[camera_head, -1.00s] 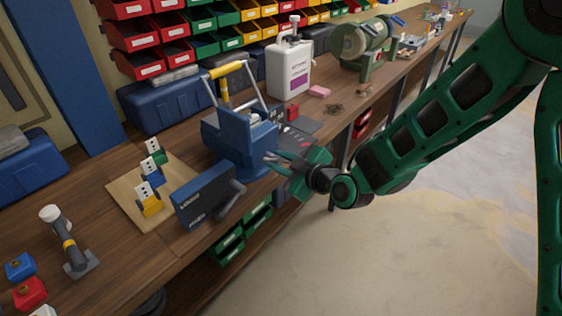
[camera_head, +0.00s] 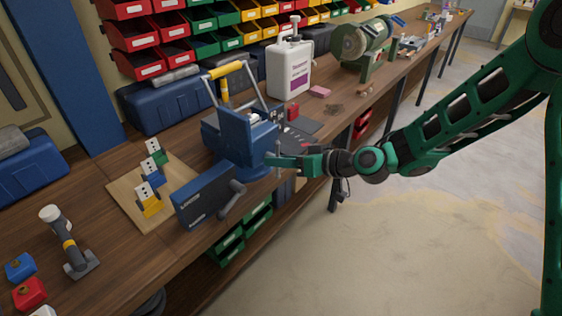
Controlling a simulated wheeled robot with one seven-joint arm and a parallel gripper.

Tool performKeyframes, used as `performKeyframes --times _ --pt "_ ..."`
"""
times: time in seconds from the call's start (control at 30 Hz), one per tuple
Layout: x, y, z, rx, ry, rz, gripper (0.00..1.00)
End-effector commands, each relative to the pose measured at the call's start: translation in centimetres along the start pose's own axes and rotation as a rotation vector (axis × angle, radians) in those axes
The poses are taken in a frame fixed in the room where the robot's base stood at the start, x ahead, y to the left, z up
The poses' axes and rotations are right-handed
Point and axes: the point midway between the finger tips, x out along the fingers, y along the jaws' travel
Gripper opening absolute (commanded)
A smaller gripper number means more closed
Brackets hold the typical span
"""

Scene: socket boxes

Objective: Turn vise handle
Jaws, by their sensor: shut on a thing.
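The blue vise (camera_head: 240,140) stands at the front edge of the wooden workbench, its jaw side toward the back left. Its thin grey handle (camera_head: 278,172) hangs about upright at the vise's right front. My gripper (camera_head: 280,161) reaches in from the right and is shut on the handle. The fingers cover part of the handle, so the exact contact is hard to see.
A blue toolbox (camera_head: 168,103), a white jug (camera_head: 289,68) and a green bench grinder (camera_head: 366,50) stand behind. Open floor (camera_head: 400,240) lies right of the bench.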

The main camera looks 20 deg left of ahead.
Motion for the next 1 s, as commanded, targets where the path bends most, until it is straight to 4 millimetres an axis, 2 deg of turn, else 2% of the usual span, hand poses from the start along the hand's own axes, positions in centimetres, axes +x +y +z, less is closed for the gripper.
performKeyframes --times 1.0 --pt "-0.05 0.46 0.1 0.897 0.003 -0.369 0.0"
